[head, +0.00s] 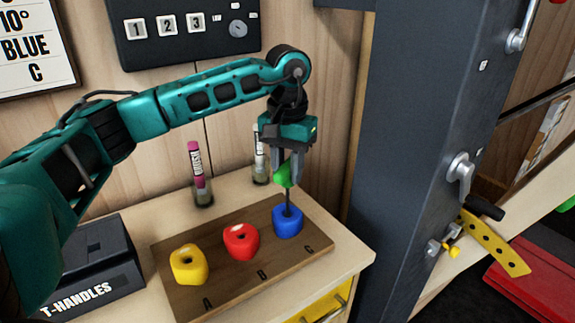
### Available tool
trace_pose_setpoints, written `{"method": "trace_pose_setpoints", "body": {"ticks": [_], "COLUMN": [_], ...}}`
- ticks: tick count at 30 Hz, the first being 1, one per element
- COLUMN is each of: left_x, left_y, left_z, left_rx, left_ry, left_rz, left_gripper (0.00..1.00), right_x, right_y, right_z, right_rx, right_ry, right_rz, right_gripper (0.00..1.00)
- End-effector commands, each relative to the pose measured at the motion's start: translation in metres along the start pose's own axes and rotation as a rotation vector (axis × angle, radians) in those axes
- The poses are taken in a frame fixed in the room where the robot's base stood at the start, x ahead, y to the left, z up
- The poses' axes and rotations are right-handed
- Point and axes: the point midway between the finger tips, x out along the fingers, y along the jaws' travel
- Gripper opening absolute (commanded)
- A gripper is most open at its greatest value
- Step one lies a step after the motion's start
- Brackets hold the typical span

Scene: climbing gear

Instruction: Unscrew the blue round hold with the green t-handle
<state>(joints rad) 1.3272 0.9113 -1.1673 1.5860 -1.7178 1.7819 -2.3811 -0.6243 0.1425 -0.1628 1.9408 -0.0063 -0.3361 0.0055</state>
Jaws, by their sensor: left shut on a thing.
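My left gripper (287,165) is shut on the green t-handle (283,176), above the blue round hold (288,221). The handle's thin dark shaft points down and its lower end meets the top of the blue hold; I cannot tell how deep it sits. The blue hold sits at the right end of a brown wooden board (220,285), by the letter C. My right gripper is not in view.
A red hold (240,241) and a yellow hold (188,265) sit on the same board. A black T-HANDLES box (85,262) stands at left. Two marker-like tubes (199,175) stand behind the board. A dark grey metal column (420,130) rises close on the right.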

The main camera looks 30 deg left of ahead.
Motion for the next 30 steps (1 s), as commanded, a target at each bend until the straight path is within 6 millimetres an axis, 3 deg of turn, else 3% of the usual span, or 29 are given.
{"method": "trace_pose_setpoints", "body": {"ticks": [17, 30], "left_x": [0.0054, 0.0052], "left_y": [0.0003, 0.0011], "left_z": [0.0002, 0.0004], "left_rx": [-0.010, -0.539], "left_ry": [0.000, -0.004], "left_rz": [0.000, -0.003], "left_gripper": [0.00, 0.00], "right_x": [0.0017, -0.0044], "right_y": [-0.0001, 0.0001], "right_z": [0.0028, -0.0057], "right_rx": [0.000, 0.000], "right_ry": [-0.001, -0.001], "right_rz": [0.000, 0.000], "right_gripper": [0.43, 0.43]}}
